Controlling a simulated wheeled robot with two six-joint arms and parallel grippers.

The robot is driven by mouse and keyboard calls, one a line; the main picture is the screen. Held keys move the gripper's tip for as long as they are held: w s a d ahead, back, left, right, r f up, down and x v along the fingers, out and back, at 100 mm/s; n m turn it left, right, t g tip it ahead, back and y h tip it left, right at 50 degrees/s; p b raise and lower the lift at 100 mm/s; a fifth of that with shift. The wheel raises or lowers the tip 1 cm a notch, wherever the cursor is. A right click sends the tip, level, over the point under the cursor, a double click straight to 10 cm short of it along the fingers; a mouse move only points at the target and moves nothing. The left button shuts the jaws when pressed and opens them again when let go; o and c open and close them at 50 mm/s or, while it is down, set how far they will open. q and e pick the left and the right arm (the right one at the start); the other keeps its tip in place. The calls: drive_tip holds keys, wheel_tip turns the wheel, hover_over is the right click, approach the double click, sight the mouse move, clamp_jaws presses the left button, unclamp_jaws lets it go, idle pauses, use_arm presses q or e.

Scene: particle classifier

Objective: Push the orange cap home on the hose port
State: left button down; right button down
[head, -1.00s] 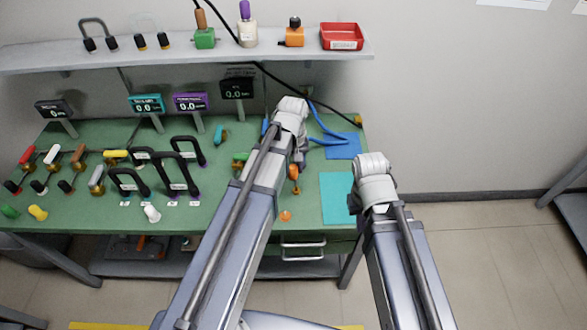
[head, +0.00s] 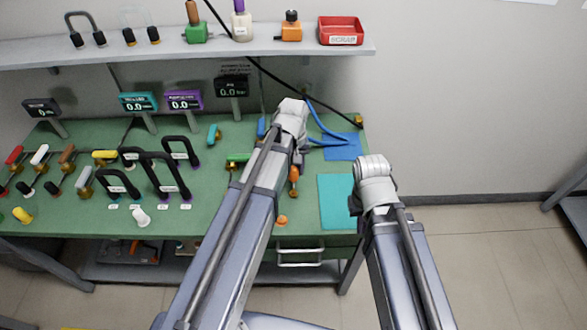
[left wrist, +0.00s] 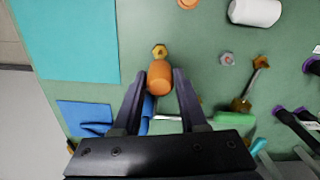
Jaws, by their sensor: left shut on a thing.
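My left gripper (left wrist: 160,80) is shut on an orange cap (left wrist: 160,77), its two dark fingers on either side of it. A brass hex fitting (left wrist: 160,50) shows right at the cap's far end; I cannot tell from this angle how deep the cap sits on it, or whether it is the hose port. In the head view the orange cap (head: 294,173) shows beside my left forearm, which hides most of the gripper. My right arm ends over the bench's right side; its fingers are hidden behind the wrist.
A blue hose (head: 325,130) runs by a blue mat (head: 343,150). A teal mat (head: 335,202) lies at the bench's right edge. A loose orange piece (head: 281,221) lies near the front edge. Black-handled pieces (head: 165,170) crowd the left. A red scrap tray (head: 341,31) stands on the shelf.

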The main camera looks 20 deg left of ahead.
sight(294, 178)
use_arm(q)
drive_tip(key=shift+f+b, duration=1.95)
drive_tip(key=shift+f, duration=0.3)
drive_tip(key=shift+f+b, duration=1.8)
drive_tip(key=shift+c, duration=1.9)
unclamp_jaws()
drive_tip(key=shift+r, duration=0.15)
wheel_tip(294, 178, up, 8)
drive_tip(key=p, duration=0.8)
drive_tip(key=shift+f, duration=0.2)
